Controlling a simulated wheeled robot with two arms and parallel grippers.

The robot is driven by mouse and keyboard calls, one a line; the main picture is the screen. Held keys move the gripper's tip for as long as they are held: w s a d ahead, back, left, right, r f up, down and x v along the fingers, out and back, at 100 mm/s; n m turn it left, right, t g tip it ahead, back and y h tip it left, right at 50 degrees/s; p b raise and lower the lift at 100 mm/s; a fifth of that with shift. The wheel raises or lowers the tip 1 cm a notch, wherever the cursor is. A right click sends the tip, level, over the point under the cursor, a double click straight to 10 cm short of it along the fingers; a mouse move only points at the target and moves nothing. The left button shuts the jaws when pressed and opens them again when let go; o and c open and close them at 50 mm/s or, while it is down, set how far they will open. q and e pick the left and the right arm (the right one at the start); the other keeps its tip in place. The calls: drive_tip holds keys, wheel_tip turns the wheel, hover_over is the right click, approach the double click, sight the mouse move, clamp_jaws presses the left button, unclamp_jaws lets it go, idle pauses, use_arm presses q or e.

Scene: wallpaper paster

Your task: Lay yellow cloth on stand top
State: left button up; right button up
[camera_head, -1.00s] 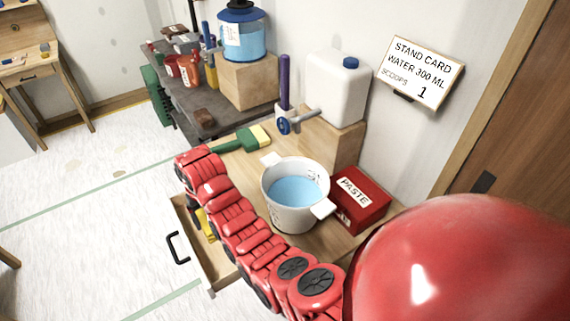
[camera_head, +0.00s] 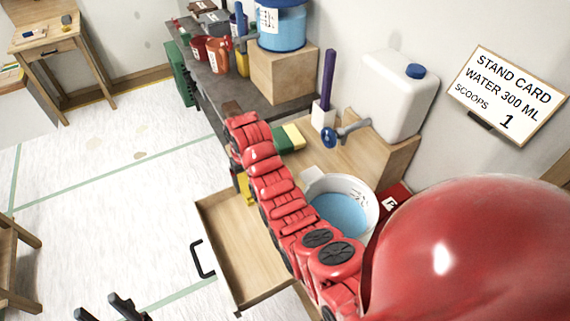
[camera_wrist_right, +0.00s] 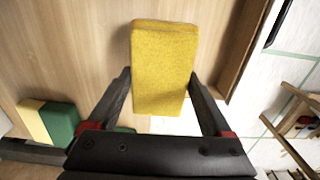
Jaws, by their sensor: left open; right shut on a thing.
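The yellow cloth (camera_wrist_right: 163,65), a thick folded block, sits between the fingers of my right gripper (camera_wrist_right: 160,85), which is shut on it. In the head view only a sliver of the cloth (camera_head: 247,192) shows beside my red right arm, near the back left of the open drawer (camera_head: 238,240). The wooden stand top (camera_head: 335,158) is partly covered by that arm. My left gripper (camera_head: 106,309) is open and empty at the bottom left, over the floor and clear of the drawer.
On the stand top are a bucket of water (camera_head: 342,212), a green-and-yellow block (camera_head: 287,138), a white holder with a purple stick (camera_head: 325,105) and a mostly hidden red paste box (camera_head: 394,198). A white jug (camera_head: 398,95) stands on a raised wooden block behind.

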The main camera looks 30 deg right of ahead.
drive_tip(key=d+p, duration=0.1)
drive_tip(key=d, duration=0.4)
drive_tip(key=s+d+p, duration=0.1)
drive_tip(key=d, duration=0.2)
drive_tip(key=shift+d+f+p, duration=0.1)
drive_tip(key=shift+f+p, duration=0.1)
drive_tip(key=shift+p, duration=0.1)
drive_tip(key=shift+d+f+p, duration=0.2)
drive_tip(key=shift+f+p, duration=0.3)
drive_tip(key=shift+f, duration=0.2)
drive_tip(key=shift+d+f+p, duration=0.2)
drive_tip(key=shift+f+p, duration=0.25)
drive_tip(key=shift+f, duration=0.75)
drive_tip(key=shift+f, duration=0.1)
drive_tip(key=o, duration=1.3)
drive_tip(key=shift+c, duration=0.2)
